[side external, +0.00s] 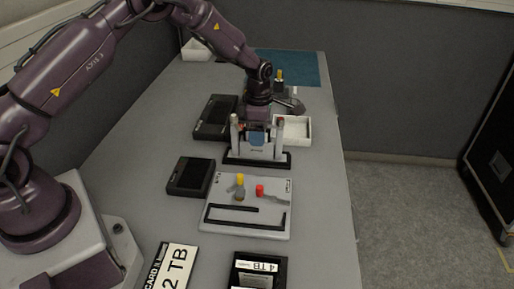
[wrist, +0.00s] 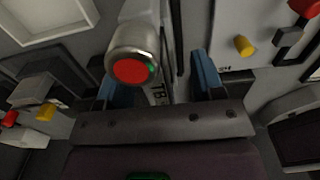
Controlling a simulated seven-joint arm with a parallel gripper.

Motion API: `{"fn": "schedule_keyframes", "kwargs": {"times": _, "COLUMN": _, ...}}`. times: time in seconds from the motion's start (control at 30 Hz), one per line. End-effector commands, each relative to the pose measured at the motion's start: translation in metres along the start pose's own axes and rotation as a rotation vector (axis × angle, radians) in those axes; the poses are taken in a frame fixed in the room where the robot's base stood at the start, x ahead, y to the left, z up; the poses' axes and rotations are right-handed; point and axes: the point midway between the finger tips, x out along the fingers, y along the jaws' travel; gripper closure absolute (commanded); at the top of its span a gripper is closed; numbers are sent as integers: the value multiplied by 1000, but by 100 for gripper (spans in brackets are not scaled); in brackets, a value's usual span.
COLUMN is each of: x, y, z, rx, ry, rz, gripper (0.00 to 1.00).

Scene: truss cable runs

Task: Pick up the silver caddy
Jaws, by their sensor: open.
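A silver-grey piece (side external: 256,152), which looks like the silver caddy, stands upright in a black-based holder (side external: 276,162) at mid-table in the side view. In the wrist view a silver face with a partly hidden "TB" label (wrist: 157,95) shows between my blue finger pads. My gripper (side external: 257,138) points down over the holder, its fingers open. In the wrist view my gripper (wrist: 155,84) has a pad on each side, the right pad apart from the labelled face. Left-side contact is hidden by a silver cylinder with a red end (wrist: 134,62).
Two pale posts flank the holder, the left post (side external: 234,135) and the right post (side external: 281,140). A white tray (side external: 308,131) stands behind right. Black boxes (side external: 191,177) lie left. A panel with knobs (side external: 222,219) is in front. Labelled drives (side external: 176,268) lie nearest.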

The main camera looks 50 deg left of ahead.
Motion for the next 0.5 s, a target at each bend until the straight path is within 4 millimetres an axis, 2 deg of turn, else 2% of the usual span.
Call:
{"fn": "schedule_keyframes", "kwargs": {"times": 0.13, "x": 16, "y": 0, "z": 0, "rx": -1, "ry": 0, "rz": 1, "gripper": 38}}
{"fn": "schedule_keyframes", "kwargs": {"times": 0.37, "x": 18, "y": 1, "z": 0, "rx": -1, "ry": -1, "rz": 2, "gripper": 38}}
{"fn": "schedule_keyframes", "kwargs": {"times": 0.4, "x": 18, "y": 1, "z": 0, "rx": -1, "ry": -1, "rz": 2, "gripper": 41}}
{"fn": "schedule_keyframes", "kwargs": {"times": 0.5, "x": 18, "y": 1, "z": 0, "rx": 0, "ry": -1, "rz": 2, "gripper": 64}}
